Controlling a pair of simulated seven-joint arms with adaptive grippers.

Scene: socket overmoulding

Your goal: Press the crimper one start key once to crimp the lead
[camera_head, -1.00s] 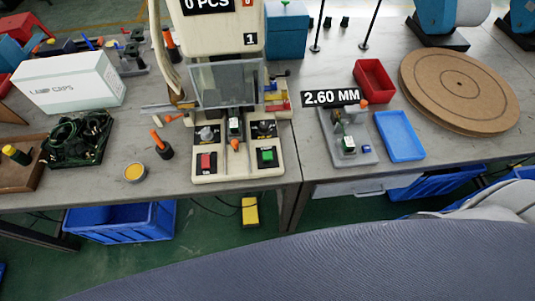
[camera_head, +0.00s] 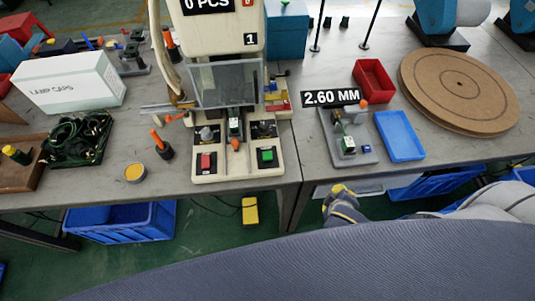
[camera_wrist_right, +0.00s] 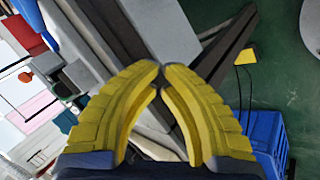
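The crimper marked 1 (camera_head: 222,35) stands at the front edge of the table in the head view, its display reading 0 PCS. A green key (camera_head: 267,155) is on the right of its base and a red key (camera_head: 206,161) on the left. A clear guard (camera_head: 224,83) hangs at its middle. A small part with an orange end (camera_head: 235,144) sits between the keys; I cannot make out a lead. My right gripper (camera_head: 341,188) is below the table's front edge, right of the crimper and apart from it. Its yellow fingertips (camera_wrist_right: 161,67) meet, with nothing held. My left gripper is out of view.
Right of the crimper are a grey fixture (camera_head: 347,148), a blue tray (camera_head: 400,136), a red bin (camera_head: 374,80) and a round brown board (camera_head: 459,89). Left are a yellow tin (camera_head: 135,172) and a green cable tray (camera_head: 80,139). A yellow pedal (camera_head: 250,211) is on the floor.

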